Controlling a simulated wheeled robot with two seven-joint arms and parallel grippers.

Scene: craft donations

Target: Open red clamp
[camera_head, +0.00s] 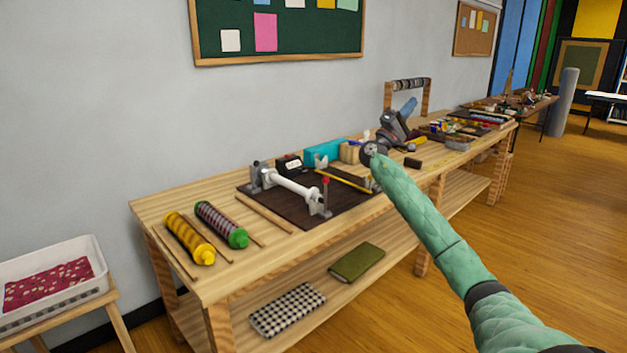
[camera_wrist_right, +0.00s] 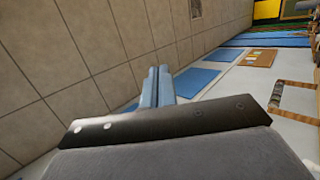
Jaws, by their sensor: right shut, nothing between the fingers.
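A dark board (camera_head: 345,213) lies on the wooden workbench and carries a white roller (camera_head: 290,186) held between grey end posts. My left gripper is not in view.
Yellow (camera_head: 190,238) and green-capped (camera_head: 222,225) rolls lie at the bench's left end. A teal box (camera_head: 323,153) and wooden block (camera_head: 349,152) stand behind the board. A wooden rack (camera_head: 387,98) stands farther back. A white bin (camera_head: 75,288) stands at left. Open floor lies right.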

